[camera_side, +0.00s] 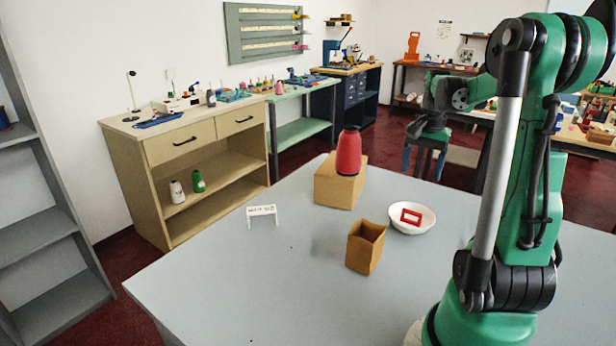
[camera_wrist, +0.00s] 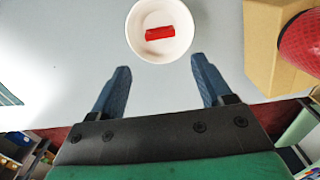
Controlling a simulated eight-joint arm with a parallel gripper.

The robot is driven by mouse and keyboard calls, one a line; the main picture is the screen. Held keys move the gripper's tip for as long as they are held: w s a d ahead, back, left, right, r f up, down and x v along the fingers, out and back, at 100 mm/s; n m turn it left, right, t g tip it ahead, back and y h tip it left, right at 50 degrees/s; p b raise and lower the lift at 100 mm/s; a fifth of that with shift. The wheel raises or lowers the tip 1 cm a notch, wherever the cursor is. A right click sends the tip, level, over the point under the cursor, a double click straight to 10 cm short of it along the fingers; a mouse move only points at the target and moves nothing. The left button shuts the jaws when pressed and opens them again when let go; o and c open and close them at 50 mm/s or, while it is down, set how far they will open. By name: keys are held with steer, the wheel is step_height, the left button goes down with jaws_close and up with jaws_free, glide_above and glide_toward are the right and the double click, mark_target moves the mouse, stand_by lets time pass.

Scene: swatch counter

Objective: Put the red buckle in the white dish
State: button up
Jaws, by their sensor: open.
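The red buckle (camera_side: 411,216) is a small rectangular frame. It lies inside the white dish (camera_side: 425,230), a round shallow bowl on the grey table. In the wrist view the buckle (camera_wrist: 160,33) is a short red bar near the middle of the dish (camera_wrist: 137,45). My gripper (camera_side: 422,165) hangs above and behind the dish in the side view, blue fingers pointing down. In the wrist view my gripper (camera_wrist: 160,68) is open, its fingers wide apart with nothing between them. The dish shows just beyond the fingertips, apart from them.
A red cone-shaped spool (camera_side: 348,152) stands on a cardboard block (camera_side: 335,190) left of the dish. An open-topped brown box (camera_side: 364,248) stands nearer the camera. A small white lettered stand (camera_side: 262,211) is farther left. The table's (camera_side: 240,290) front left is clear.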

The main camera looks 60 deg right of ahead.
steer(key=w+a+r+n+t+h, duration=0.25)
steer(key=w+a+n, duration=0.6)
steer(key=a, duration=0.55)
steer(key=w+a+n+t+y, duration=0.1)
steer(key=a+n+t, duration=0.1)
steer(key=a+n, duration=0.2)
steer(key=a+f+n+t+y, duration=0.1)
steer(key=a+n, duration=0.4)
steer(key=a, duration=0.6)
steer(key=shift+w+a+f+t, duration=0.25)
steer(key=shift+w+f+t, duration=0.1)
steer(key=shift+t, duration=0.5)
steer(key=shift+n+y, duration=0.25)
